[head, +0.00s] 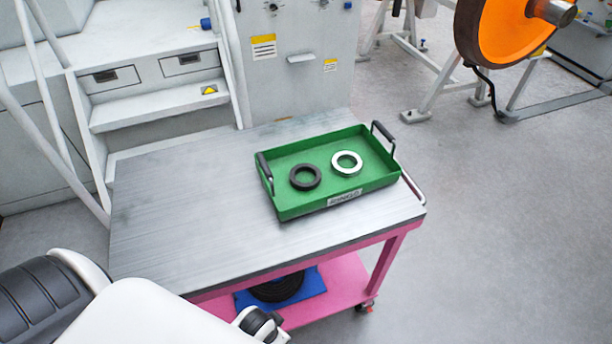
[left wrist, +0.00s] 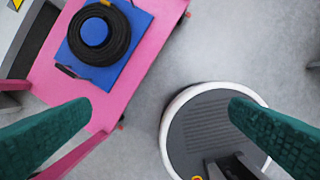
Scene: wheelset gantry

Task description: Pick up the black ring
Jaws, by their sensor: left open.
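The black ring (head: 305,177) lies flat in the left half of the green tray (head: 322,204) in the head view. A white ring (head: 347,163) lies in the same tray to its right, apart from it. My left gripper (left wrist: 170,118) shows in the left wrist view with its two green fingers wide apart and nothing between them. It is over the floor beside the cart, away from the tray. The black ring is not in the left wrist view. My right gripper is in neither view.
The tray has black handles and stands at the right end of the cart's grey top (head: 190,213); the left part is clear. A black coil (left wrist: 98,36) on a blue pad lies on the pink lower shelf (left wrist: 136,64). Machine steps (head: 160,105) stand behind.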

